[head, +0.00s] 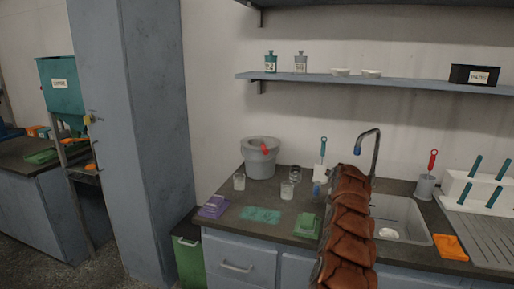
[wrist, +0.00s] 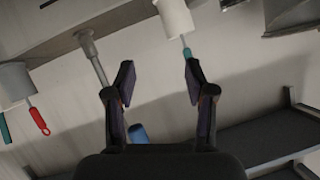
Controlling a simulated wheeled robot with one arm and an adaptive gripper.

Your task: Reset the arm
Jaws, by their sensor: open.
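My gripper (wrist: 159,82) is open and shows in the wrist view, its two dark fingers spread apart with nothing between them. The wrist view is turned over, with the counter at the top and the shelf at the bottom right. My arm, in a brown segmented cover, rises in front of the sink in the head view; my gripper cannot be made out there. A white holder (wrist: 174,18) with a teal-handled tool appears beyond the right fingertip, seemingly not gripped.
Around the arm in the head view stand a tap (head: 375,145), a sink (head: 417,218), a red-handled brush in a grey cup (head: 425,187) and a white rack (head: 475,190). A grey pot (head: 260,160) and several beakers stand left. A shelf (head: 370,82) runs above.

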